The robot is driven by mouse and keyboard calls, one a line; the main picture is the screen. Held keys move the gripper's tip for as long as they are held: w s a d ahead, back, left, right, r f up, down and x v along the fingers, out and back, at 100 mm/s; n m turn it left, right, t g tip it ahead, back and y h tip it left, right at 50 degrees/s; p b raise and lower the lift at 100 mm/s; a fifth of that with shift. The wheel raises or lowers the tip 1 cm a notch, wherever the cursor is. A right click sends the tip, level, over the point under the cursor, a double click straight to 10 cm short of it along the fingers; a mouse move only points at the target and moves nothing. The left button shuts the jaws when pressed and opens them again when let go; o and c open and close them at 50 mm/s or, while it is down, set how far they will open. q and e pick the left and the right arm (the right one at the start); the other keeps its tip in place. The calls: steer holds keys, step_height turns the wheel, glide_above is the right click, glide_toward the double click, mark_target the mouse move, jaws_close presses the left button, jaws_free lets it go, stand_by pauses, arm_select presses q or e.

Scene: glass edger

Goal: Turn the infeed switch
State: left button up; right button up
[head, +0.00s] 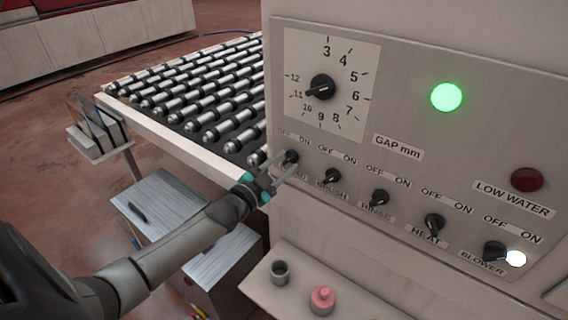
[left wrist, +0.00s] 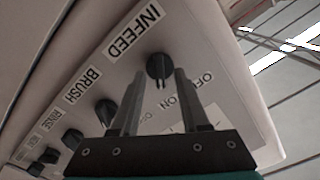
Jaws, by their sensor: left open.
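The infeed switch (head: 292,157) is a small black knob at the left end of the switch row on the grey panel (head: 420,130). My left gripper (head: 282,163) is open in front of it, its fingertips close to the knob. In the left wrist view the infeed switch (left wrist: 159,66) shows beside the INFEED label, between and just beyond the two open fingertips (left wrist: 159,76). I cannot tell whether the fingers touch it. Its OFF and ON marks are partly hidden by a finger, and its pointer setting is unclear. My right gripper is not in view.
The brush (head: 332,176), rinse (head: 379,198), heat (head: 434,224) and blower (head: 494,251) switches continue to the right. The gap dial (head: 321,88) is above. A green lamp (head: 446,97) is lit. A roller conveyor (head: 200,95) lies left; a ledge below holds a pink button (head: 322,298).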

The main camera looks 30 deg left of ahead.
arm_select(q)
steer(key=shift+w, duration=0.1)
jaws_close()
stand_by(0.4)
